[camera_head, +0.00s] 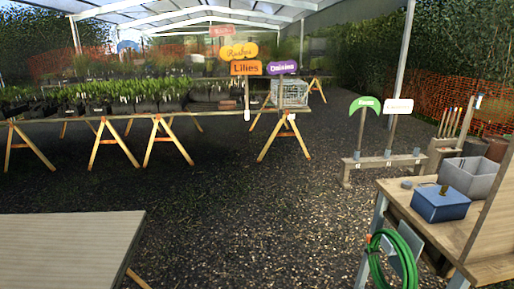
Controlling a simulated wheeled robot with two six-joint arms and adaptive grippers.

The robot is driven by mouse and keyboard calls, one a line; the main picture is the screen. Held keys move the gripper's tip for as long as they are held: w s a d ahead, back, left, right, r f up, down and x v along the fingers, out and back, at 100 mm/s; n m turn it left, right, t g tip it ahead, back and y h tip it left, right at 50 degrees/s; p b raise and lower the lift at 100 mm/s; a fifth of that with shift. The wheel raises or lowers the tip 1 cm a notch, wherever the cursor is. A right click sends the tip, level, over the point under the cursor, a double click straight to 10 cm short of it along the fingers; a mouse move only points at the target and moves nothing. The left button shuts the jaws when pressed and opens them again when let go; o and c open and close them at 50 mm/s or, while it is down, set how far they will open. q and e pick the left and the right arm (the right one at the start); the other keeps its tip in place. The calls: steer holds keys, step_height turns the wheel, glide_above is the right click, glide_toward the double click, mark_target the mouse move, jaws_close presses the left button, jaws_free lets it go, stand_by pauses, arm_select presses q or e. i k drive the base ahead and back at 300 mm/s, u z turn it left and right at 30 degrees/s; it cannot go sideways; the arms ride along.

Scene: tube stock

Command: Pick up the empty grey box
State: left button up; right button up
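A grey open-topped box (466,180) stands on the wooden workbench (408,193) at the right. The part of its inside that shows looks empty; its floor is not clearly visible. A smaller blue box (440,208) stands on the bench just in front of it, with a small brown thing on top. Neither of my grippers shows in the head view, so I cannot see what they hold.
A coiled green hose (397,255) hangs at the bench's front. A pale tabletop (65,250) fills the lower left. A wooden sign stand (378,163) stands behind the bench. Plant tables (200,113) line the back. The gravel floor (250,200) between is clear.

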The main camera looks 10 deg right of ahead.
mark_target(474, 178)
steer(key=i, duration=0.8)
steer(key=z, duration=1.35)
steer(key=i, duration=1.6)
steer(key=z, duration=2)
